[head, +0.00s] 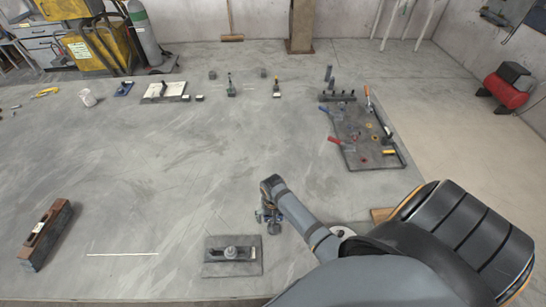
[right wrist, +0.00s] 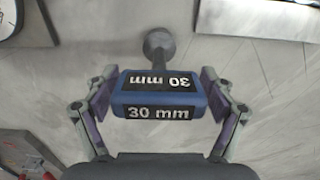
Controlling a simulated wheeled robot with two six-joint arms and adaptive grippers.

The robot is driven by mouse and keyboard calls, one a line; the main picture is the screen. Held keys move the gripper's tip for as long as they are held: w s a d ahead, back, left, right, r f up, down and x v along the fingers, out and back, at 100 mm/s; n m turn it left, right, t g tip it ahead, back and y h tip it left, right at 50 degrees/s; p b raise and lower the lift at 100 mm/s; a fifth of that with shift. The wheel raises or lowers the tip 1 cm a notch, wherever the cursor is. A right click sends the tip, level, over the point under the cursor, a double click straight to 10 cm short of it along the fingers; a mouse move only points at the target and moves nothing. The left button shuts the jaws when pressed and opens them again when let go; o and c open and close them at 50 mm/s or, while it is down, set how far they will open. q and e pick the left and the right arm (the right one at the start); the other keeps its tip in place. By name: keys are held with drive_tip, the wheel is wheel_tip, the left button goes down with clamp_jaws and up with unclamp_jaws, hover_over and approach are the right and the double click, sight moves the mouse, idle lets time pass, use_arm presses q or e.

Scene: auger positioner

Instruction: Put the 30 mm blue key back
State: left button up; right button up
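The blue key (right wrist: 160,97) shows in the right wrist view as a blue block with black labels reading "30 mm". A grey stem with a rounded end (right wrist: 159,45) extends beyond it. In the head view the right gripper (head: 268,217) points down over the front middle of the table; the key is hard to make out there. My left gripper is not in view.
A dark plate with a round fixture (head: 216,268) lies just left of the right gripper. A board with red-handled clamps (head: 349,128) is at the back right. A brown-topped block (head: 37,250) lies at far left. Small stands (head: 231,91) line the back; the table's middle is clear.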

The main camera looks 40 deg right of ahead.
drive_tip(key=shift+r, duration=0.5)
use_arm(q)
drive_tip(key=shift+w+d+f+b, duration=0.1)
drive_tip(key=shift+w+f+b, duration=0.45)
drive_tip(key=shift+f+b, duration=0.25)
use_arm(e)
wheel_tip(320, 180, up, 12)
drive_tip(key=shift+f, duration=0.2)
